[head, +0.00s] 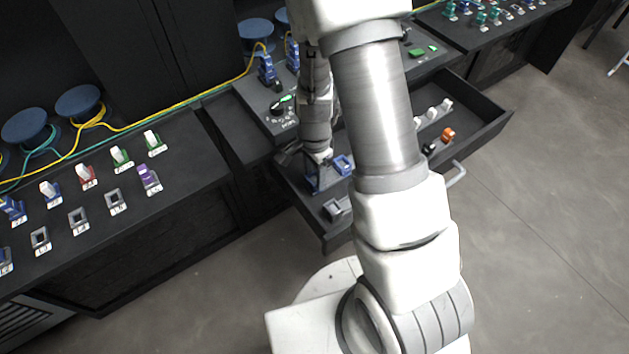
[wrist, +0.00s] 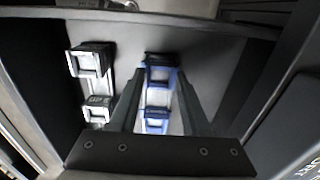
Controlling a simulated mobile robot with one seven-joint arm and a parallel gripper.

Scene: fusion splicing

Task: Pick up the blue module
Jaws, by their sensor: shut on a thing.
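My gripper (wrist: 159,78) is inside an open dark drawer, its two fingers shut on a blue module. In the wrist view this blue module (wrist: 160,62) shows between the fingertips. The fingers cover part of the view, and I cannot tell whether the held module is clear of the drawer floor.
The drawer (head: 490,122) also holds white pieces (head: 433,111) and an orange piece (head: 447,134). The drawer walls are close around my gripper. A bench (head: 190,185) with several coloured modules stands at left.

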